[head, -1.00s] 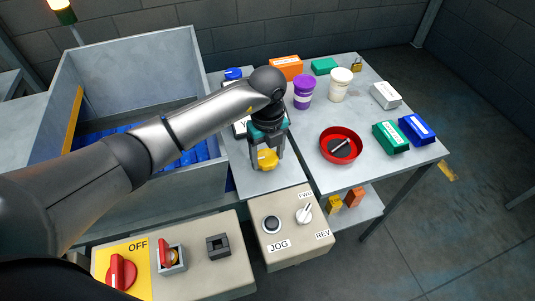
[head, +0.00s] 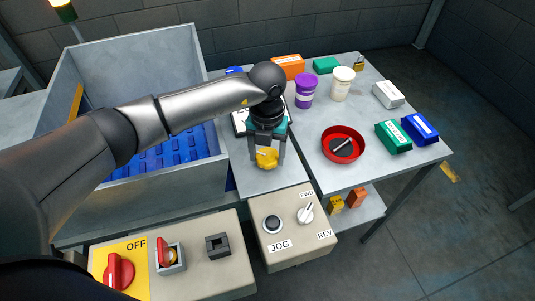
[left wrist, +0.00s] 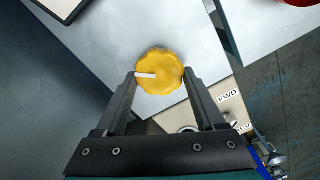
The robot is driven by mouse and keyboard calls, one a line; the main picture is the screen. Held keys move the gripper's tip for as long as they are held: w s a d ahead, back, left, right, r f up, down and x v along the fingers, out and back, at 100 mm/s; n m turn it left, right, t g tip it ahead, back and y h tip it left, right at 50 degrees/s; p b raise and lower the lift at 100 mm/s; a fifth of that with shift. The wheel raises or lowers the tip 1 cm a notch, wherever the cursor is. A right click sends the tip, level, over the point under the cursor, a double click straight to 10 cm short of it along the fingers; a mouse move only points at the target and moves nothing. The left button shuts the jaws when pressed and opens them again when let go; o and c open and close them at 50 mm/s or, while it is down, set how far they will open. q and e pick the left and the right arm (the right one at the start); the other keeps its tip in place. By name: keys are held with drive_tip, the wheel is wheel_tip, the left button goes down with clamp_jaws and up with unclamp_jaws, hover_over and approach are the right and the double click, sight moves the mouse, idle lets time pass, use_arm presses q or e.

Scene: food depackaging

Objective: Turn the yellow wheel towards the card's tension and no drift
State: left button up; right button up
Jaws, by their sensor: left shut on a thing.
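The yellow wheel (head: 267,158) sits on the grey panel beside the bin and has a lobed rim. In the left wrist view the yellow wheel (left wrist: 160,72) shows a white pointer mark aimed to the left. My left gripper (head: 267,153) comes down over it from above and is shut on it, one finger at each side of the rim. The card (head: 239,124) lies behind the gripper; it is mostly hidden by my arm and its text cannot be read. My right gripper is not in view.
In front are a JOG box (head: 287,228) with a black button and a FWD/REV switch, and a panel with a red OFF switch (head: 115,270). The table (head: 310,165) at right holds a red bowl (head: 343,145), tubs and small boxes.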

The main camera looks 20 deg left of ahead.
sight(267, 158)
use_arm(q)
drive_tip(key=shift+m, duration=0.5)
drive_tip(key=o, duration=1.3)
drive_tip(key=shift+o, duration=0.2)
drive_tip(key=shift+r, duration=0.1)
wheel_tip(267, 158, up, 15)
drive_tip(key=p, duration=0.1)
